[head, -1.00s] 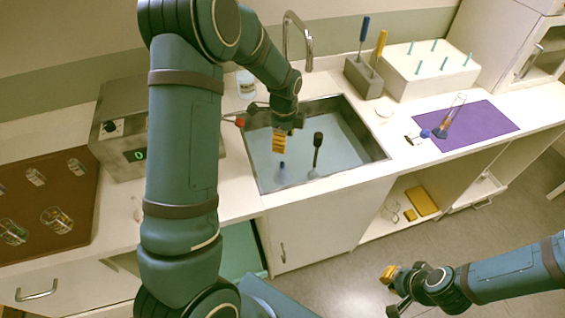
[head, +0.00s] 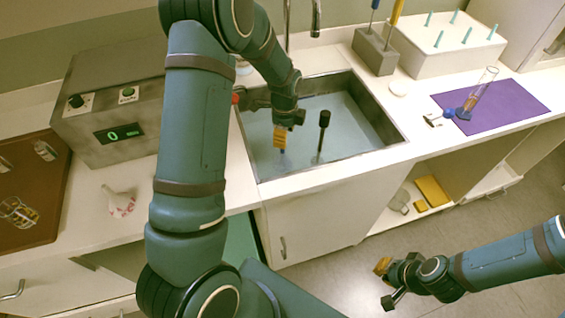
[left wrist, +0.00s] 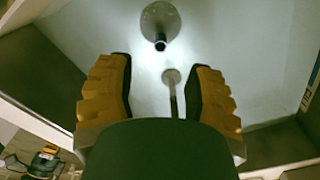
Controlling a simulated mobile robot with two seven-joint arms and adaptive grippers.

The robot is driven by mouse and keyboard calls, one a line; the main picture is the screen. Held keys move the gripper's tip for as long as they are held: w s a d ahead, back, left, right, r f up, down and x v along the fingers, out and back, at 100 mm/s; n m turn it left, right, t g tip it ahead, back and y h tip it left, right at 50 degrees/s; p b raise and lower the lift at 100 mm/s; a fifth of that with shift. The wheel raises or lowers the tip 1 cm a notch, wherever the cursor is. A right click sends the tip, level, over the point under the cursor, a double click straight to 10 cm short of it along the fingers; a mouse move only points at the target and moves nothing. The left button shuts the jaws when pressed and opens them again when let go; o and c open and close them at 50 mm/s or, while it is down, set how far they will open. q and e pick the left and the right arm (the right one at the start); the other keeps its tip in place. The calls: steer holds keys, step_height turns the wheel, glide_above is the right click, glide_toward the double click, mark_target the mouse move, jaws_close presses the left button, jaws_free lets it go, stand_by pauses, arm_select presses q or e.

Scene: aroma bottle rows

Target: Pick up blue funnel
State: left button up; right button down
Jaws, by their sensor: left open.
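A black-topped rod (head: 322,135) stands in the sink (head: 400,140), close right of my left gripper. The sink walls surround both. A grey control box (head: 110,110) is left. A purple mat (head: 515,105) with glassware and a white rack (head: 440,60) are right.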

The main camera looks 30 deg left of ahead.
mark_target(283, 155)
arm_select(q)
step_height(283, 155, down, 4)
steer(key=shift+w, duration=0.1)
steer(key=f, duration=0.1)
steer(key=f+b, duration=0.1)
steer(key=f, duration=0.3)
steer(key=shift+a+f+b, duration=0.15)
steer(key=shift+a+b, duration=0.15)
steer(key=shift+b, duration=0.05)
jaws_close()
